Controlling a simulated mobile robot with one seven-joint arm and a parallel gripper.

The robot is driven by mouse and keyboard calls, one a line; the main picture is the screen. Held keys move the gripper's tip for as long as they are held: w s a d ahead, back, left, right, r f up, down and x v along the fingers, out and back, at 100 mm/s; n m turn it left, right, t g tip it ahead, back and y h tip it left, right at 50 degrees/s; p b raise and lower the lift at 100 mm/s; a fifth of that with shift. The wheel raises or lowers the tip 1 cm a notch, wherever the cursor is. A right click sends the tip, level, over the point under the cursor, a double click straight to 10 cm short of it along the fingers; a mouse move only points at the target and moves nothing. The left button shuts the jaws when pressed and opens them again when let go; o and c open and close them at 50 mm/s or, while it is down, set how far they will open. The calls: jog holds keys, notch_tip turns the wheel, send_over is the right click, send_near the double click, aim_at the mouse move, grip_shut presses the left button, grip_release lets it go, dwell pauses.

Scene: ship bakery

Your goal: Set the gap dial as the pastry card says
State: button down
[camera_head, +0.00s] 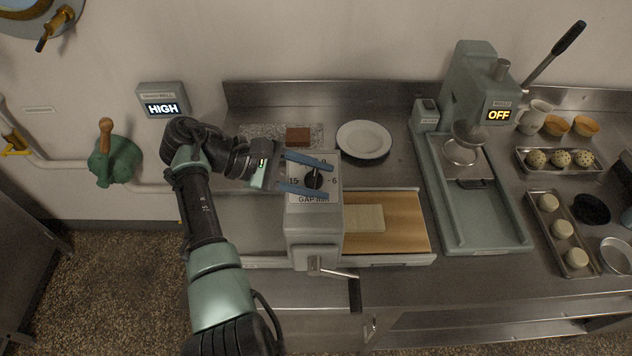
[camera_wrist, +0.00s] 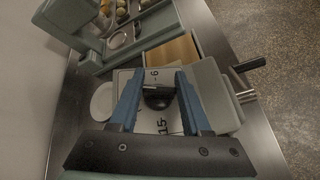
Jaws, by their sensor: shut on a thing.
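The gap dial (camera_head: 312,180) is a black knob on a white plate (camera_head: 303,198) lettered "GAP mm", on top of the green sheeter (camera_head: 316,222). The numbers 15 and 6 show on the plate, left and right of the knob; other marks are partly hidden by my fingers. My gripper (camera_head: 312,176) reaches in from the left, its two blue fingers shut on the knob from opposite sides. In the wrist view the dark knob (camera_wrist: 157,98) sits between the fingertips. I cannot tell the exact pointer setting. No pastry card is readable in these views.
A pale dough slab (camera_head: 362,218) lies on the sheeter's wooden board (camera_head: 405,225). A white plate (camera_head: 364,140) and a brown block (camera_head: 298,137) stand behind. A press (camera_head: 478,90) marked OFF is right; a wall box (camera_head: 163,100) reads HIGH.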

jog(key=shift+f+m+g+y+b, duration=0.1)
jog(key=shift+m+g+y+b, duration=0.8)
jog(key=shift+m+g+b, duration=0.45)
jog(key=shift+m+g, duration=0.25)
jog(key=shift+c, duration=1.8)
grip_release()
